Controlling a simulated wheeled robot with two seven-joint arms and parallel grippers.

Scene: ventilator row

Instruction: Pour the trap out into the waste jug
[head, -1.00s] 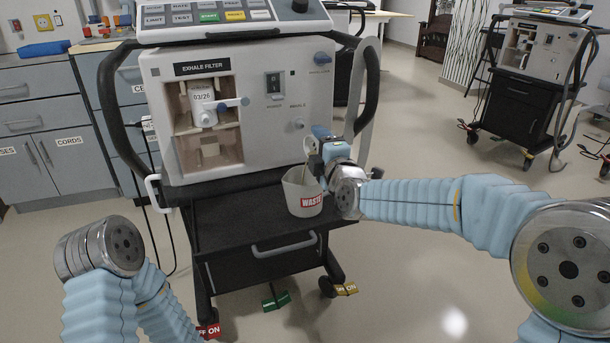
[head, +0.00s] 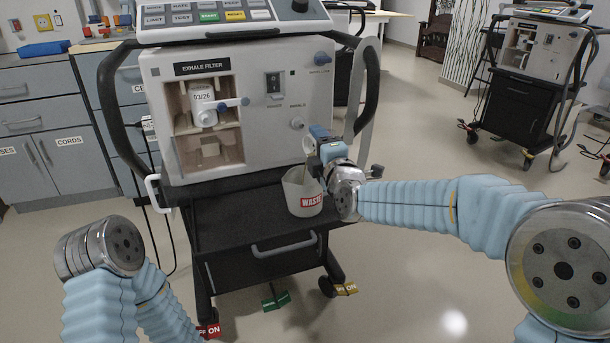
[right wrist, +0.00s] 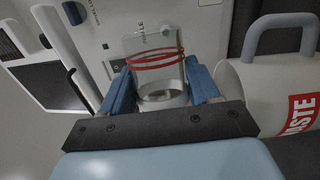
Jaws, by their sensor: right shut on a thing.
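The waste jug (head: 293,196), pale with a red WASTE label, stands on the cart's black shelf below the ventilator front. My right gripper (head: 316,138) is just above the jug's rim. In the right wrist view its blue fingers (right wrist: 161,88) are shut on the trap (right wrist: 158,72), a clear cup with red rings. In the head view the trap is mostly hidden by the gripper, and its exact tilt and contents cannot be told. The jug (right wrist: 246,88) also shows at the right of the wrist view, beside the fingers. My left gripper is out of view; only its arm shows.
The ventilator (head: 270,140) rises right behind the jug, with an open exhale filter bay (head: 180,150) holding a dated filter (head: 203,105). A pale hose (head: 362,85) hangs at its right. The black shelf (head: 235,222) is clear left of the jug. Another ventilator cart (head: 515,110) stands farther back.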

